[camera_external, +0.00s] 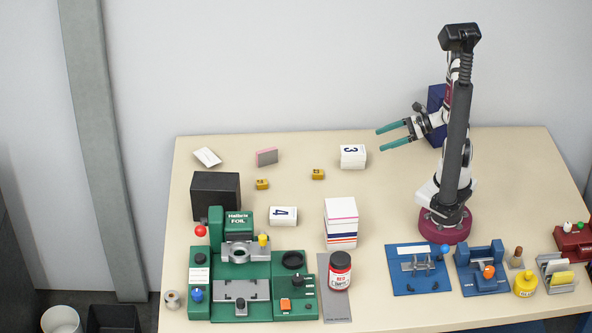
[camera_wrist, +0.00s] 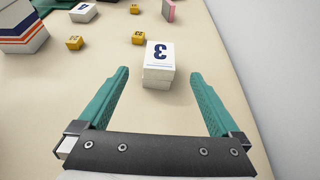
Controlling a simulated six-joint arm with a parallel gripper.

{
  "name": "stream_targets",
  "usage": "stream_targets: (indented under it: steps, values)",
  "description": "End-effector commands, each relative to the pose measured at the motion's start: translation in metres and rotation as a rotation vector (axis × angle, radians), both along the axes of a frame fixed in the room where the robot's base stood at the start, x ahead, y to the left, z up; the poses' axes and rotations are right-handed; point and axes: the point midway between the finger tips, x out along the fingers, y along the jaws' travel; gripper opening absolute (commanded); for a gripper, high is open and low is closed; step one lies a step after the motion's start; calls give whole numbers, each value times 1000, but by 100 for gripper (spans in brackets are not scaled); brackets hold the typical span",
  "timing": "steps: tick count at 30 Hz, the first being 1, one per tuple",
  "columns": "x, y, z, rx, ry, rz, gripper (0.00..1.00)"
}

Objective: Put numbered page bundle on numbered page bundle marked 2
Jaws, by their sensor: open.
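A white page bundle marked 3 (camera_external: 352,156) lies at the back of the table. In the wrist view, the bundle marked 3 (camera_wrist: 158,54) is straight ahead, between the lines of my fingers. A white bundle marked 4 (camera_external: 283,216) lies nearer the middle, and shows at the top left of the wrist view (camera_wrist: 83,12). I cannot make out a 2 on any bundle. My gripper (camera_external: 381,140) has teal fingers, spread apart and empty, in the air to the right of the bundle marked 3. The fingers also show in the wrist view (camera_wrist: 160,74).
A tall striped stack (camera_external: 341,230) stands mid-table. Small yellow blocks (camera_external: 317,174) (camera_external: 262,184), a pink-and-grey block (camera_external: 267,157) and a white card (camera_external: 207,157) lie around.

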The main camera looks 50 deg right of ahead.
Motion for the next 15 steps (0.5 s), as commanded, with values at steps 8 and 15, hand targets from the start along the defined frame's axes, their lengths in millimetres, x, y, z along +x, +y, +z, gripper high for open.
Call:
stream_targets:
  steps: [8,15]
  values:
    - [-48,126,97,-338,-72,673,99]
    - [-177,181,142,-940,-230,1413,99]
